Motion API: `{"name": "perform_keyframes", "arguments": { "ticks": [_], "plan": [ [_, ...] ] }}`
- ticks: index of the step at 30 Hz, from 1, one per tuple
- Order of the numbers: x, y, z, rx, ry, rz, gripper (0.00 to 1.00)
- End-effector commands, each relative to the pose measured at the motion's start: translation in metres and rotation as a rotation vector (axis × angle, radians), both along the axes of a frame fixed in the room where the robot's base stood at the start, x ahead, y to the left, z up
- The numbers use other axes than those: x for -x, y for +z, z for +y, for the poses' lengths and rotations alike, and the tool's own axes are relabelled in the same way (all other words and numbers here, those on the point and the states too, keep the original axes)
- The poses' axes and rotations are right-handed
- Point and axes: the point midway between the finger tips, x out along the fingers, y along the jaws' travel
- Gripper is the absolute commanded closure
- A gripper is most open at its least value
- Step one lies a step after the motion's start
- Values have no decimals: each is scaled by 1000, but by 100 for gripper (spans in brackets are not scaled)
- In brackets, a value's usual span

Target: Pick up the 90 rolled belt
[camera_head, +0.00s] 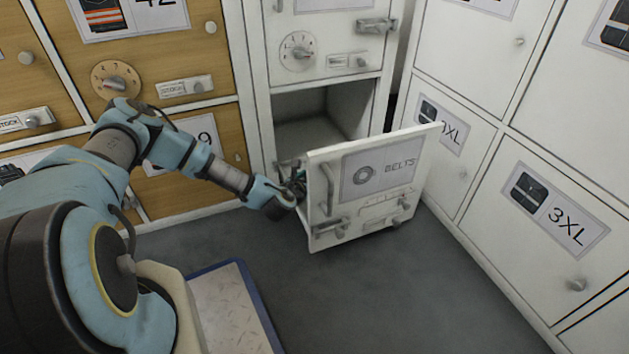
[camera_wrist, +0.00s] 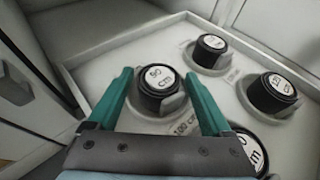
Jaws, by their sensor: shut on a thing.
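The 90 rolled belt (camera_wrist: 158,80) is a black coil with a white round label reading 90 cm. It sits in the pale drawer tray (camera_wrist: 150,122), between the green fingers of my gripper (camera_wrist: 158,74), which is shut on it. In the head view my gripper (camera_head: 293,188) reaches in behind the left edge of the open BELTS drawer front (camera_head: 372,178). The belts are hidden there by that front.
Other rolled belts lie in the tray: one behind (camera_wrist: 210,52), one at right (camera_wrist: 271,94), one partly hidden at lower right (camera_wrist: 249,150). White 3XL lockers (camera_head: 545,215) stand close on the right. Grey floor (camera_head: 400,300) lies clear in front.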

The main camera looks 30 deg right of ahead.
Motion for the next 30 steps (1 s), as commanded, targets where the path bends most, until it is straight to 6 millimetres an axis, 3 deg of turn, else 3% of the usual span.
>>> {"name": "perform_keyframes", "arguments": {
  "ticks": [2, 12, 20, 30],
  "plan": [
    [0, 0, 0, -1, 0, 1, 42],
    [0, 0, 0, -1, 0, 1, 79],
    [0, 4, 0, 0, 0, 0, 80],
    [0, 66, 0, 1, 0, 0, 80]
  ]
}}
